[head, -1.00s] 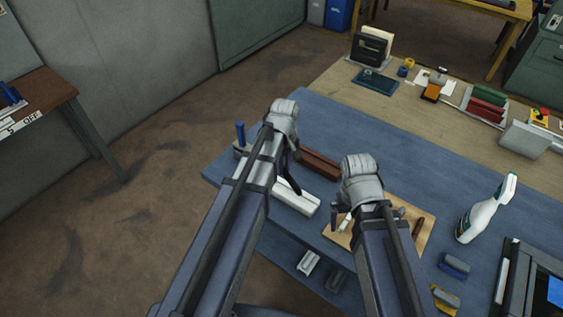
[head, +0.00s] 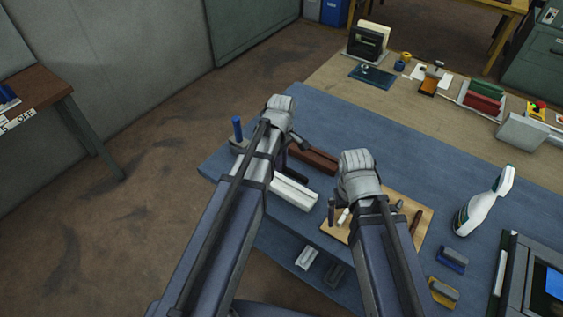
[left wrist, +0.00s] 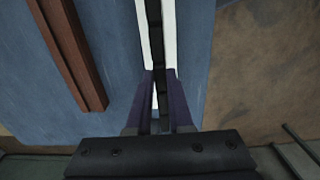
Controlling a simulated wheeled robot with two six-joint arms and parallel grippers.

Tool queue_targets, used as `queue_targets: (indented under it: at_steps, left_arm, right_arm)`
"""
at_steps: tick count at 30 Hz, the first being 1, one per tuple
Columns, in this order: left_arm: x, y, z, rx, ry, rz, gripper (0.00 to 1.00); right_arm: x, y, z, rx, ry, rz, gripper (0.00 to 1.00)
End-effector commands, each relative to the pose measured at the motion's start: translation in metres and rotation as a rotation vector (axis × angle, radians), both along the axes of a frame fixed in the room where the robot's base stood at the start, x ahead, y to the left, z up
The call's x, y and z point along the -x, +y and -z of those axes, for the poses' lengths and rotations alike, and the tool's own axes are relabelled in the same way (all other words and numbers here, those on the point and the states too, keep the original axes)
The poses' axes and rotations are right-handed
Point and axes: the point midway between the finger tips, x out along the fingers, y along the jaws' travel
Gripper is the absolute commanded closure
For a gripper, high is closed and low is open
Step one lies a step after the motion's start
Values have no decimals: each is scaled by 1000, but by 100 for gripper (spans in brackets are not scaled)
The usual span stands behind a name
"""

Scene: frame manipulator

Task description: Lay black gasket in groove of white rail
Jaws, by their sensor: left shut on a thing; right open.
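The white rail (head: 292,192) lies on the blue mat, partly covered by my left arm in the head view. In the left wrist view the white rail (left wrist: 170,40) runs up the picture with a black strip, the black gasket (left wrist: 154,35), along its middle. My left gripper (left wrist: 159,78) is over the rail, its two fingers shut on the gasket at the groove line. How deep the gasket sits at the fingers is not clear. My right gripper (head: 345,212) is open and empty, above the wooden board right of the rail.
A brown bar (head: 314,158) lies alongside the rail. The wooden board (head: 425,222) holds small parts. A blue-handled tool (head: 238,130) stands left of my left arm. A spray bottle (head: 482,205) and a monitor (head: 535,285) are at right. The mat behind my right gripper is clear.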

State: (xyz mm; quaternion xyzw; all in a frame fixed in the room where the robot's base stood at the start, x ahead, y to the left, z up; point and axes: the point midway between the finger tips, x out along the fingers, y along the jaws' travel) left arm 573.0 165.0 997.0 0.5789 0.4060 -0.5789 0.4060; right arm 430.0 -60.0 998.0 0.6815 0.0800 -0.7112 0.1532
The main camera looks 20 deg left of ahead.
Motion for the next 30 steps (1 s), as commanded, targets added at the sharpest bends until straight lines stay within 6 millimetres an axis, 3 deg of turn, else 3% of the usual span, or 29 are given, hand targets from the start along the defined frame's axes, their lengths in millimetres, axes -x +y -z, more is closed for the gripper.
queue_targets:
  at_steps: [18, 30]
  left_arm:
    - [0, 0, 64, 0, 0, 1, 100]
    - [0, 0, 74, 0, 0, 1, 100]
  right_arm:
    - [0, 0, 63, 0, 0, 1, 0]
    - [0, 0, 74, 0, 0, 1, 0]
